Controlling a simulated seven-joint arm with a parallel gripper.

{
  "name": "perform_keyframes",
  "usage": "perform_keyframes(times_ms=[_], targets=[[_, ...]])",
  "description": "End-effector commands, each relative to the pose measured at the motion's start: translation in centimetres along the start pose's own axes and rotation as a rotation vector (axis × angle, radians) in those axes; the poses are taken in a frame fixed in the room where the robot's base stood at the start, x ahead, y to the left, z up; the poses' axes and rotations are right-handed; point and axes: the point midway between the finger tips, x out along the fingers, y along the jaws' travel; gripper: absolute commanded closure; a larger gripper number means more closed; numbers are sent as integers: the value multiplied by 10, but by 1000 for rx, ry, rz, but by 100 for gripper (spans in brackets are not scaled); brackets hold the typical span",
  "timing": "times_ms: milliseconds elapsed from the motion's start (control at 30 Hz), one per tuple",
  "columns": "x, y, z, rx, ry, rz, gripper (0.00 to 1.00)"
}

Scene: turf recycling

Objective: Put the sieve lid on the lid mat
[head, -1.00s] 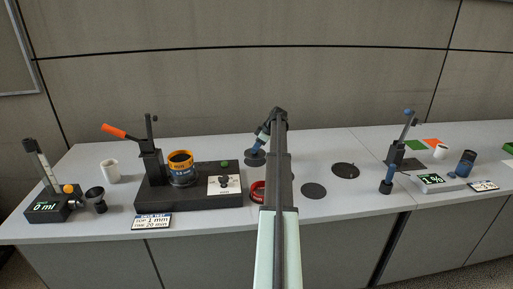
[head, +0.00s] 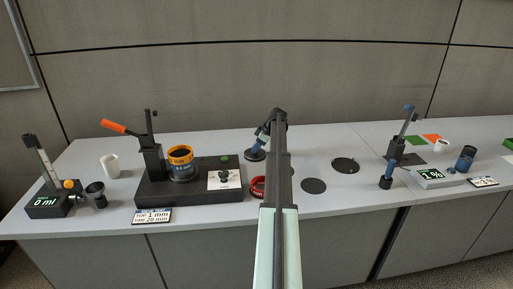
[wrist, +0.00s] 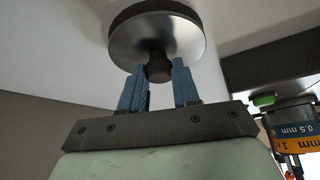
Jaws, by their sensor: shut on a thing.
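The sieve lid (wrist: 183,42) is a round metallic disc with a dark knob. My gripper (wrist: 160,78) has its blue fingers shut on the knob. In the head view my gripper (head: 263,138) is at the back middle of the bench, with the lid (head: 253,154) under it. A dark round rim shows just beyond the lid in the wrist view; whether it is a mat or part of the lid, I cannot tell. Two flat dark round patches, one in front (head: 313,186) and one behind (head: 345,165), lie to the right. Which one is the lid mat is unclear.
The orange-banded sieve stack (head: 181,172) stands on a black base (head: 190,194) with an orange-handled lever, left of my gripper. A red ring (head: 257,188) lies partly behind my arm. A white mug (head: 110,166) stands far left. More devices stand right.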

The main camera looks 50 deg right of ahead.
Motion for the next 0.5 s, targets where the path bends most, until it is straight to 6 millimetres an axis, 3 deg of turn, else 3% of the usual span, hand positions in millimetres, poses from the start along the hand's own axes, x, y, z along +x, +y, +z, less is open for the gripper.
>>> perform_keyframes(times_ms=[500], targets=[[5, 0, 3, 0, 0, 0, 100]])
